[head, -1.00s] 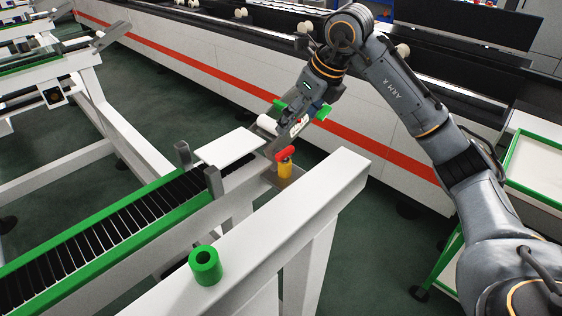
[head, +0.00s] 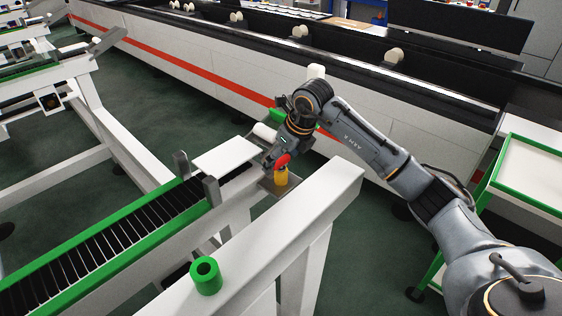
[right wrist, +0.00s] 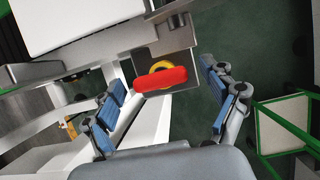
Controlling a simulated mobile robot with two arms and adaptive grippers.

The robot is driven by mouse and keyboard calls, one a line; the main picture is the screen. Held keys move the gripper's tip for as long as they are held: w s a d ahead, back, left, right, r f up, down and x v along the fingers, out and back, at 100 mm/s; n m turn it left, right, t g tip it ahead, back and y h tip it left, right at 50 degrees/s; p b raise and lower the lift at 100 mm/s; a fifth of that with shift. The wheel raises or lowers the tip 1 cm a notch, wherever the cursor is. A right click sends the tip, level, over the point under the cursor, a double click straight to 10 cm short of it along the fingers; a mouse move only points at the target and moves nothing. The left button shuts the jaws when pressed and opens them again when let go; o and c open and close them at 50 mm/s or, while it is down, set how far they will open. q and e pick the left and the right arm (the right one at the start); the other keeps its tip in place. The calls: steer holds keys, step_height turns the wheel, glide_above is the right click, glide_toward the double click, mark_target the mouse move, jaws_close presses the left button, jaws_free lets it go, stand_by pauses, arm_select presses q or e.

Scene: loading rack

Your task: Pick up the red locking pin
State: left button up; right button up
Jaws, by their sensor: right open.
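The red locking pin (head: 282,160) has a red handle and stands in a yellow collar (head: 281,176) on a metal plate at the end of the rack. In the right wrist view the red handle (right wrist: 160,79) lies crosswise over the yellow ring (right wrist: 161,66). My right gripper (right wrist: 165,100) is open, with one blue-padded finger on each side of the pin and clear gaps to both. In the head view its fingers are partly hidden behind the wrist and the pin. My left gripper is not in view.
A green ring (head: 206,276) stands on the white beam (head: 262,240) in front. A white flat plate (head: 226,155) lies on the green-edged rack (head: 105,242) left of the pin. A green-framed cart (head: 532,170) stands at the right. Dark floor lies between.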

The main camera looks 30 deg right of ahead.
steer(key=shift+w+a+f, duration=0.1)
steer(key=shift+w+f, duration=0.05)
steer(key=shift+f, duration=0.2)
steer(key=c, duration=1.3)
steer(key=shift+r, duration=0.1)
step_height(320, 180, up, 10)
steer(key=shift+f+b, duration=0.1)
steer(key=shift+b, duration=0.75)
step_height(320, 180, up, 6)
steer(key=p, duration=0.4)
steer(key=shift+p, duration=0.35)
